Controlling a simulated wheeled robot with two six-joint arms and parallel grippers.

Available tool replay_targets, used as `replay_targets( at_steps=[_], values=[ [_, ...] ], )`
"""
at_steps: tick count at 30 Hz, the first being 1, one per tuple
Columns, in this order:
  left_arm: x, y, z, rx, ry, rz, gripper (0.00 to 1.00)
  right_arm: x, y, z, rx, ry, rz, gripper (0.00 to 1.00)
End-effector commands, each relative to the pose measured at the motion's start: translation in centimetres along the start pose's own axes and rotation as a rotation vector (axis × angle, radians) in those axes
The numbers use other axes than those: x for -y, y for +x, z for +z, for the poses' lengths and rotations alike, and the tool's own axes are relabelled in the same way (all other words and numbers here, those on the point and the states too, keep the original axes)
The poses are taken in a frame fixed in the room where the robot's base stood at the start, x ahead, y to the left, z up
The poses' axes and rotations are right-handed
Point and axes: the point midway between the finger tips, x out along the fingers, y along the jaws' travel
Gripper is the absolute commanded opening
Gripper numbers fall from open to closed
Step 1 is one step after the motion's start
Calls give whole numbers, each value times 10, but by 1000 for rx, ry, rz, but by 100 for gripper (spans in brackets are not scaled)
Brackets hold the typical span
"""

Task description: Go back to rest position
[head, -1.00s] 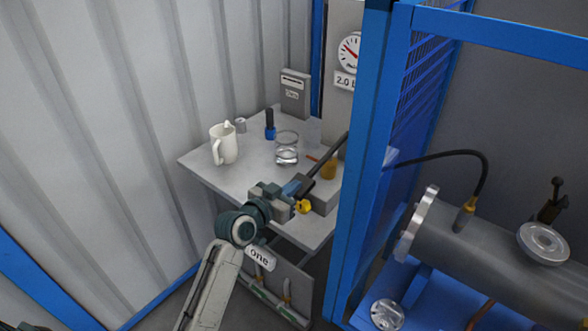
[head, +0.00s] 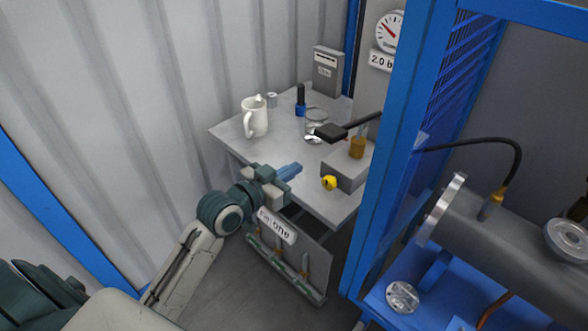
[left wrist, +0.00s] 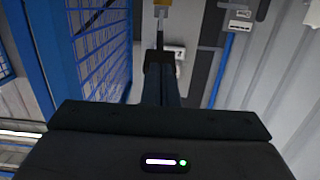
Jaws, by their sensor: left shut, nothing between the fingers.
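My left gripper (head: 297,168) is shut and empty. In the head view it hangs in front of the small grey table (head: 232,137), left of a grey block (head: 350,172) with a yellow knob (head: 329,183), and apart from both. In the left wrist view its dark fingers (left wrist: 160,70) lie together with nothing between them. A black-ended bar (head: 331,132) reaches out over the table above the block, clear of the fingers. My right gripper is not in view.

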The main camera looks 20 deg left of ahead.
Motion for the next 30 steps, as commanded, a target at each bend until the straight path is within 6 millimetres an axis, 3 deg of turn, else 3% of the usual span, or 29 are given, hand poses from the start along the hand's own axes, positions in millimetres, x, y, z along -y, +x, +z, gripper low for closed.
replay_targets(
  at_steps=[4,20,23,25,29,30],
  values=[
    [0,0,0,-1,0,0,0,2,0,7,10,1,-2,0],
    [2,2,4,6,-3,-5,0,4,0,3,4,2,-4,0],
    [11,9,29,46,-21,-30,0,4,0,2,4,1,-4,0],
    [23,16,63,98,-43,-61,0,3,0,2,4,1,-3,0],
    [47,24,156,237,-87,-137,0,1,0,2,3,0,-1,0],
    [53,23,186,281,-99,-161,0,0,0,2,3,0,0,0]
  ],
)
